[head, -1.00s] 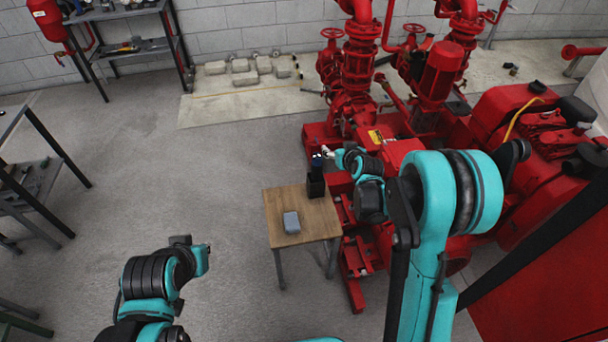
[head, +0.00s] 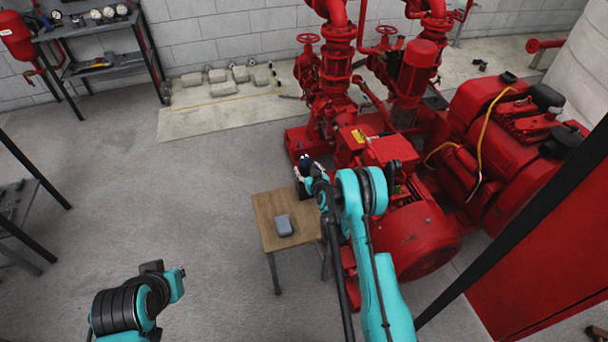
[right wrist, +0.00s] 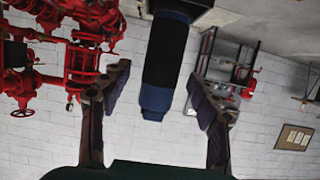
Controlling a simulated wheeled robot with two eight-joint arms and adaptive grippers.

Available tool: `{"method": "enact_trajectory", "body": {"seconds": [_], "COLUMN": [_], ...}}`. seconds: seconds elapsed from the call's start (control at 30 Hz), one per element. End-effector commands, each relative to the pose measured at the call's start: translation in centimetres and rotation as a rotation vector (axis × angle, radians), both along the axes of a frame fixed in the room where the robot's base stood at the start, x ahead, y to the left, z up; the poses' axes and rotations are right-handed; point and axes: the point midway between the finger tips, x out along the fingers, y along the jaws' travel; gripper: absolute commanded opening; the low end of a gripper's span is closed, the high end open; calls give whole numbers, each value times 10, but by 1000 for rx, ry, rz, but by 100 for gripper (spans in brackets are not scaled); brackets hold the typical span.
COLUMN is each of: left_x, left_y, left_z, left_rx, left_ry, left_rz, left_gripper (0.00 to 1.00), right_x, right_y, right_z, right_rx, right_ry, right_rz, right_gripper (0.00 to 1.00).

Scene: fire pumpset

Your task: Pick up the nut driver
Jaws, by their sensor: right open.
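The nut driver (right wrist: 166,65) has a black handle with a blue end and stands in a black holder (right wrist: 200,12). The picture in the right wrist view is upside down, so the handle hangs from the top. In the head view its dark blue top (head: 305,160) shows at the back of the small wooden table. My right gripper (head: 311,175) is at the holder. In the right wrist view its open fingers (right wrist: 159,76) lie on either side of the handle, with gaps on both sides.
The small wooden table (head: 264,212) bears a grey box (head: 284,225). The red pump set (head: 385,150) stands close behind and right of the table. A shelf with gauges (head: 100,30) is at the back left. The floor left of the table is clear.

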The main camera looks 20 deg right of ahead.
Motion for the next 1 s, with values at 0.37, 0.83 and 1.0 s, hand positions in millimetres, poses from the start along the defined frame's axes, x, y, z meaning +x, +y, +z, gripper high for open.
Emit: {"method": "enact_trajectory", "body": {"seconds": [0.37, 0.83, 1.0], "left_x": [0, 0, 0], "left_y": [0, 0, 0], "left_z": [-15, -15, -14], "left_rx": [0, 0, 0], "left_ry": [0, 0, 0], "left_rz": [0, 0, 0], "left_gripper": [0, 0, 0], "right_x": [30, 30, 30], "right_y": [3, 3, 3], "right_z": [-12, -11, -8], "right_rx": [0, 0, 0], "right_ry": [0, -1, -1], "right_rz": [0, 0, 0], "right_gripper": [61, 1, 1]}}
